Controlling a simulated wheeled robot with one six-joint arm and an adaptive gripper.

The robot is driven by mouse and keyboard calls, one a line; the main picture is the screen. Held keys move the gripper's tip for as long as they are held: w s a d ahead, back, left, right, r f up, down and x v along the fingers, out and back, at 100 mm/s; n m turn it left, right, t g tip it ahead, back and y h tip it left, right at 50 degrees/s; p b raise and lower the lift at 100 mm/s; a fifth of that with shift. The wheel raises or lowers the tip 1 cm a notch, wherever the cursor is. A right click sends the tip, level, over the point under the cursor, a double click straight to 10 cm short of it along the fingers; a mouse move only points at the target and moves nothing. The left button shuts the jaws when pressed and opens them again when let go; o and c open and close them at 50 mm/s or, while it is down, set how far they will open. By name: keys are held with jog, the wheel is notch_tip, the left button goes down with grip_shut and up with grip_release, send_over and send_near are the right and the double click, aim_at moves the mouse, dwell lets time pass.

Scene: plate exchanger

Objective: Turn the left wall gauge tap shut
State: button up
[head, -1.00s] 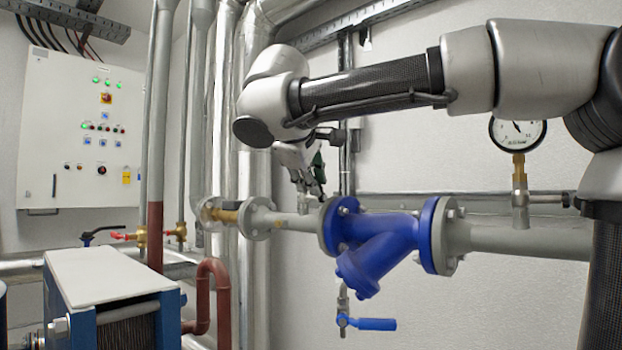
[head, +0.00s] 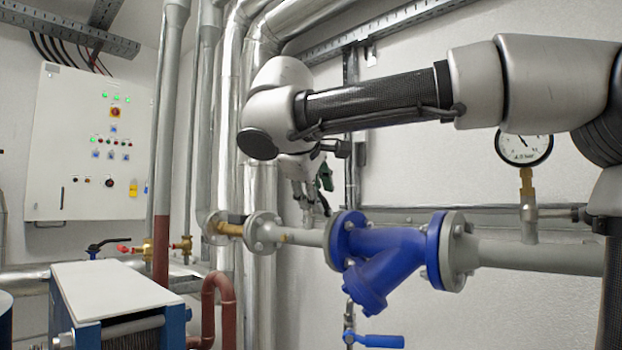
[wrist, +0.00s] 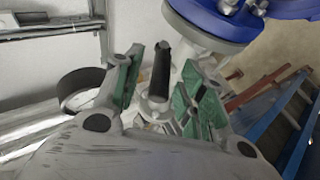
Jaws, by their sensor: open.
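In the wrist view, a black tap handle (wrist: 161,72) on a pale metal body stands between the two green-padded fingers of my gripper (wrist: 162,88). The jaws are open, with visible space on both sides of the handle. A round black-rimmed part (wrist: 82,90), apparently a gauge seen from the side, lies just left of the fingers. In the head view my gripper (head: 315,210) points down above the grey pipe, left of the blue strainer (head: 385,258). The left gauge cannot be made out there; the arm and gripper cover that area.
The right wall gauge (head: 524,148) hangs on its brass stem near my arm. A blue-handled valve (head: 380,341) hangs below the strainer. The blue strainer flange (wrist: 212,22) is close to the right finger. A white control cabinet (head: 90,145) is at the left.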

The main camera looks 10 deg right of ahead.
jog(key=v, duration=1.1)
jog(key=shift+c, duration=0.4)
